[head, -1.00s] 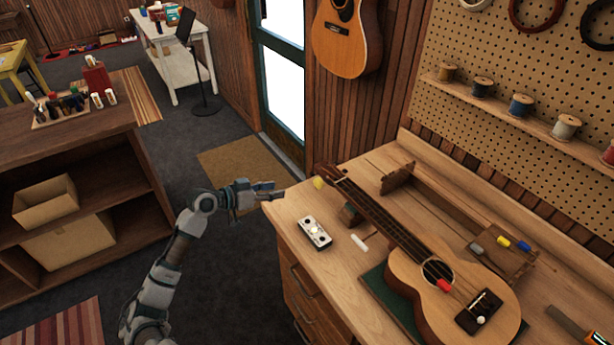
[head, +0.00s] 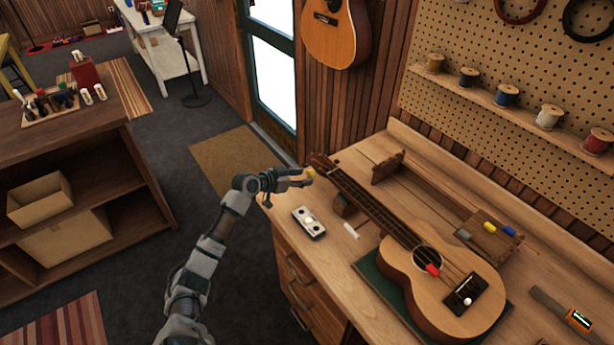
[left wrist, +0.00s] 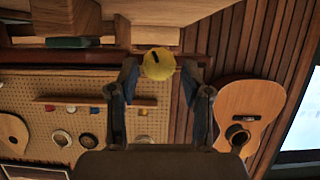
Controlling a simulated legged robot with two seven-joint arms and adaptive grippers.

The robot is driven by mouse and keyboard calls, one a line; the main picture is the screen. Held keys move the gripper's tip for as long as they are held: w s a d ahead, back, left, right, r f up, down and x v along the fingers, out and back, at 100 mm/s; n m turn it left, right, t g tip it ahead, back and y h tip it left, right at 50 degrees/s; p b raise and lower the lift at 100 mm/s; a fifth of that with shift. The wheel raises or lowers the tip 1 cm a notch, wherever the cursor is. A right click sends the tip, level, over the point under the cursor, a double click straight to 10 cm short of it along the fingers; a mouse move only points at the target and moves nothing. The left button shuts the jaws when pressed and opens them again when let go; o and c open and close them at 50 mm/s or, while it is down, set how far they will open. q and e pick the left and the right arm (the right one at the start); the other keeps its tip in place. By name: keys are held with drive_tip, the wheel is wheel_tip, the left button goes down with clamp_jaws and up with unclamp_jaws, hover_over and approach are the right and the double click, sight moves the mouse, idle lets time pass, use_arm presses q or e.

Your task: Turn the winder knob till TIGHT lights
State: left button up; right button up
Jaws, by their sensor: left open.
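The yellow winder knob (head: 310,172) is at the headstock end of the ukulele (head: 440,272), which lies on the workbench. In the left wrist view the knob (left wrist: 158,64) is a round yellow disc with a dark mark near its middle. My left gripper (head: 299,177) is open at the knob, and its fingers (left wrist: 158,80) stand either side of it. I cannot tell whether they touch it. A small pale box (head: 309,222) lies on the bench with a bright spot in its middle. No TIGHT lettering is readable. My right gripper is out of view.
A white stick (head: 352,231) lies by the box. A wooden rack (head: 488,240) with coloured handles stands behind the ukulele. A tool with an orange end (head: 578,319) lies at the right. Free floor lies left of the workbench (head: 335,262).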

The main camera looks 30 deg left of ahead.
use_arm(q)
drive_tip(key=shift+x, duration=1.3)
drive_tip(key=c, duration=0.9)
drive_tip(key=shift+o, duration=0.2)
drive_tip(key=shift+a+n+h, duration=0.1)
drive_tip(key=shift+n+h, duration=0.2)
drive_tip(key=shift+h, duration=0.1)
drive_tip(key=shift+n+h+b, duration=0.35)
drive_tip(key=shift+n+h, duration=0.05)
drive_tip(key=shift+n, duration=0.4)
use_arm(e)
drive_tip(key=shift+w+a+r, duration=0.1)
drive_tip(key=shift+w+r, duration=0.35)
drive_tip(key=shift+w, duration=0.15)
use_arm(q)
drive_tip(key=shift+r, duration=0.1)
